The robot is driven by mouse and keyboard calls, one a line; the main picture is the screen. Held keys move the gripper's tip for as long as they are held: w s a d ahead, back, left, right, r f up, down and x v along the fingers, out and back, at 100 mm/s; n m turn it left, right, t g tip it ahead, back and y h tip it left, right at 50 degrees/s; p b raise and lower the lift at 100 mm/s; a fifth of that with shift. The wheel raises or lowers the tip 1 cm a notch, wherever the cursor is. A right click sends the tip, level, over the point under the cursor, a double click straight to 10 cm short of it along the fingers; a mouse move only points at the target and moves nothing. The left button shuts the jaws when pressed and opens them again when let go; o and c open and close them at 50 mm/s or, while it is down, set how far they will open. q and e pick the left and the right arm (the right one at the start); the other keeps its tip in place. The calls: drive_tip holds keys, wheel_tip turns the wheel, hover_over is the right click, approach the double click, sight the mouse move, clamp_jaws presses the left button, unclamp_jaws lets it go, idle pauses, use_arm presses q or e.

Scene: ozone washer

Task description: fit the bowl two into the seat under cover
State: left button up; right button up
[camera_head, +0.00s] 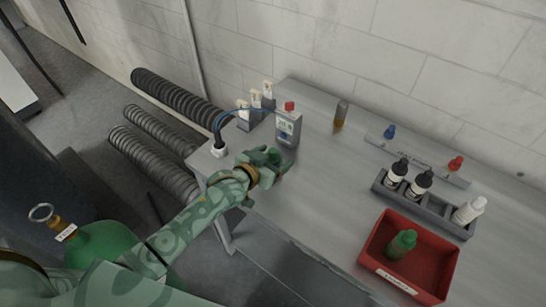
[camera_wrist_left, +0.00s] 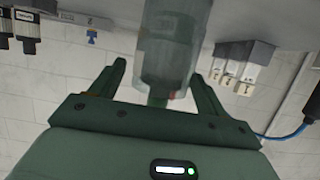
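I cannot single out bowl two, its seat or the cover by name. In the left wrist view, turned upside down, a clear grey stepped vessel (camera_wrist_left: 172,45) stands out past the fingers, its narrow end toward the gripper. It may be the grey red-topped container (camera_head: 288,128) on the bench in the head view, but I cannot tell for sure. My left gripper (camera_head: 275,165) is at the bench's left front, just in front of that container. In the wrist view its fingers (camera_wrist_left: 158,80) are apart, with a gap beside the vessel. My right gripper is out of view.
White-tagged units (camera_head: 256,98) and a blue hose (camera_head: 232,115) are at the bench's back left. A small amber vial (camera_head: 341,113) stands behind. A grey rack (camera_head: 440,213) of bottles and a red bin (camera_head: 430,275) holding a green bottle (camera_head: 402,243) occupy the right.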

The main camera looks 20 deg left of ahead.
use_arm(q)
drive_tip(key=shift+r, duration=0.1)
drive_tip(key=shift+s+a+r, duration=0.1)
drive_tip(key=shift+s+r, duration=0.05)
drive_tip(key=shift+s, duration=0.15)
drive_tip(key=p+v, duration=0.2)
drive_tip(key=v, duration=0.9)
drive_tip(key=s+a+f+g+y, duration=0.15)
drive_tip(key=s+f, duration=0.25)
drive_tip(key=f, duration=0.4)
drive_tip(key=s+a+f+n+g+y, duration=0.1)
drive_tip(key=s+a+f+g, duration=0.2)
drive_tip(key=f, duration=0.6)
drive_tip(key=s+a+f+g+y, duration=0.1)
drive_tip(key=s+a+f, duration=0.1)
drive_tip(key=s+f, duration=0.5)
drive_tip(key=s+f+g, duration=0.2)
drive_tip(key=s+f, duration=0.2)
drive_tip(key=s, duration=0.4)
drive_tip(key=s+f+g+y, duration=0.1)
drive_tip(key=s+f+g, duration=0.1)
drive_tip(key=s+f, duration=0.3)
drive_tip(key=s+f+g, duration=0.2)
drive_tip(key=s+f, duration=0.3)
drive_tip(key=s, duration=0.7)
drive_tip(key=shift+m, duration=0.4)
drive_tip(key=shift+s+f+g, duration=0.1)
drive_tip(key=shift+f+g, duration=0.05)
drive_tip(key=shift+g, duration=0.1)
